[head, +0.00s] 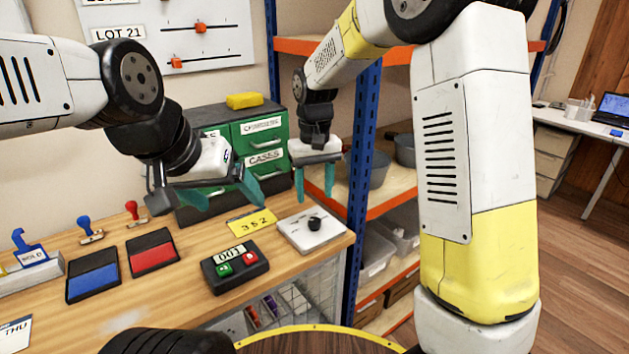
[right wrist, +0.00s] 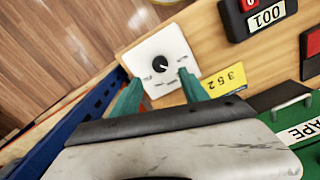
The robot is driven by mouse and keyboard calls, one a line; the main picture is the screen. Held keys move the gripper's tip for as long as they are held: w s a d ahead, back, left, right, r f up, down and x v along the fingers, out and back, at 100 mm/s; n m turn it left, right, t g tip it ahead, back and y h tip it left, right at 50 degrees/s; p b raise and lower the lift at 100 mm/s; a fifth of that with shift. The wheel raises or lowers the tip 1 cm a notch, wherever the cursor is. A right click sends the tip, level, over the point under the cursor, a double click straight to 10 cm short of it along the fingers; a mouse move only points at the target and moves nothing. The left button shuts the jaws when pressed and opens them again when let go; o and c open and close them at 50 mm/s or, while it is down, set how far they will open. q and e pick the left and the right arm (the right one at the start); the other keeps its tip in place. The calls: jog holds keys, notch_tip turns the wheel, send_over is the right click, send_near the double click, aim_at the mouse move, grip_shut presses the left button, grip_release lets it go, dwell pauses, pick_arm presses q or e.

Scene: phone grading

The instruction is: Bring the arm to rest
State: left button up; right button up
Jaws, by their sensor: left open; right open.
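My right gripper (head: 314,182) is open and empty, its teal fingers pointing down above the back right of the wooden workbench. In the head view it hangs just above and behind a white plate with a black knob (head: 314,224). The right wrist view shows the same knob plate (right wrist: 161,62) beyond the fingertips (right wrist: 160,97), with nothing between the fingers. My left gripper (head: 228,198) is open and empty, above the bench in front of the green drawer cabinet (head: 262,140). No phone is visible in either view.
A black box with green and red buttons (head: 235,267), a yellow 352 tag (head: 252,222), red (head: 152,252) and blue (head: 93,281) ink pads and stamps (head: 89,230) lie on the bench. A shelf rack with a blue post (head: 362,170) stands right of the bench.

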jog(key=s+d+r+m+t+y, duration=0.2)
jog(key=s+d+r+t, duration=0.1)
jog(key=s+d+r, duration=0.7)
jog(key=s+d+r+m+t, duration=0.1)
jog(key=s+d+t, duration=0.2)
jog(key=s, duration=0.7)
jog(key=shift+s+d, duration=0.15)
jog(key=shift+d, duration=0.45)
